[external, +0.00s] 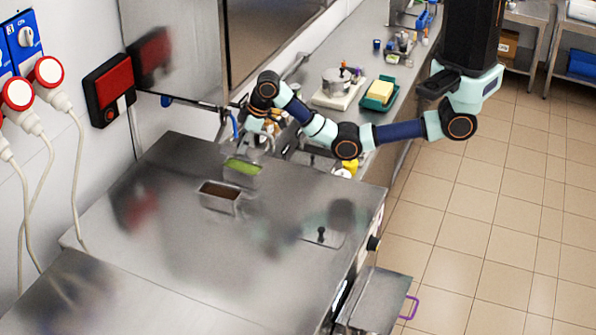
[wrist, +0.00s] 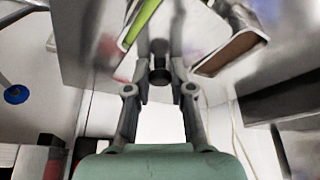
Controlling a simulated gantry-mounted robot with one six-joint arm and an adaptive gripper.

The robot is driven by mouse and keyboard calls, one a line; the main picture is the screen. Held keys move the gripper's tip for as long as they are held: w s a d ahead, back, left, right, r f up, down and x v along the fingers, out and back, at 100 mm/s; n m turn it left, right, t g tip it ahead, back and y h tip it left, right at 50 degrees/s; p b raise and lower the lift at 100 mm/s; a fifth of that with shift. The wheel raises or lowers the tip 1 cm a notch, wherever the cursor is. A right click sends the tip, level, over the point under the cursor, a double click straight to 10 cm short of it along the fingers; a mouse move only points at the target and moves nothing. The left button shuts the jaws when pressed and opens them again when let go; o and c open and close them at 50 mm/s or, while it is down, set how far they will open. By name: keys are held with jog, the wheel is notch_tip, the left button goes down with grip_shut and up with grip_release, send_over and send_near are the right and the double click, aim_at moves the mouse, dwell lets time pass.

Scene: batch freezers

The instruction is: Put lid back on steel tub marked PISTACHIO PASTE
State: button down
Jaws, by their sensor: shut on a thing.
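The steel tub with green paste (external: 243,169) sits open in the steel machine top in the external view; its marking is not legible. Its green contents (wrist: 143,20) also show at the top of the wrist view. My gripper (external: 257,140) is over the back edge of this tub. In the wrist view my gripper (wrist: 160,72) is shut on a black knob (wrist: 159,48). I take the knob to be the lid's handle; the lid's plate is hard to make out against the grey steel.
An open tub with brown contents (external: 221,190) sits just in front of the green one. A steel lid with a black knob (external: 322,236) lies at the right of the machine top (external: 180,220). Behind, a counter carries a pot (external: 337,82) and a green tray (external: 380,92).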

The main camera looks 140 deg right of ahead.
aim_at(244, 156)
jog(key=shift+f, duration=2.3)
jog(key=shift+d+f, duration=0.1)
jog(key=shift+f, duration=0.05)
dwell(0.3)
jog(key=shift+c, duration=2.3)
grip_release()
jog(key=shift+r, duration=3.5)
